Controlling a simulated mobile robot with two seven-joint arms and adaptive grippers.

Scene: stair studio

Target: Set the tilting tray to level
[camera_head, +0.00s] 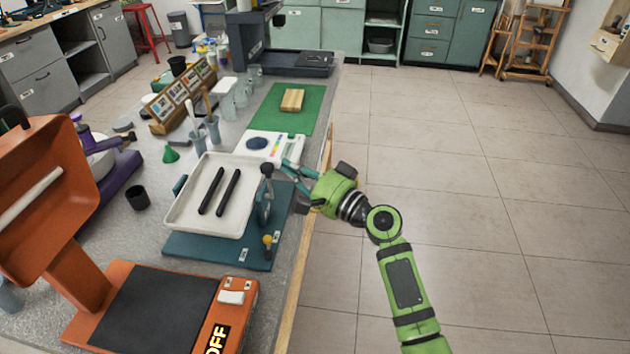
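The tilting tray (185,212) is a white shallow tray on a teal base (215,251) near the bench's right edge. Two black rods (219,192) lie in it, side by side. I cannot tell its exact tilt from this view. A lever with a black knob (267,170) stands at its right side, above a round grey-teal part (264,208). A yellow knob (267,240) stands on the base's front right. My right gripper (287,170) is just right of the black knob, its teal fingers apart and pointing left. Nothing shows between them; contact with the knob is unclear. My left gripper is out of view.
An orange device (95,282) with a dark plate and an OFF label stands in front. Behind the tray are a white card with a dark disc (275,147), a green mat (284,122) with a wooden block, and beakers (226,98). Floor right of the bench is clear.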

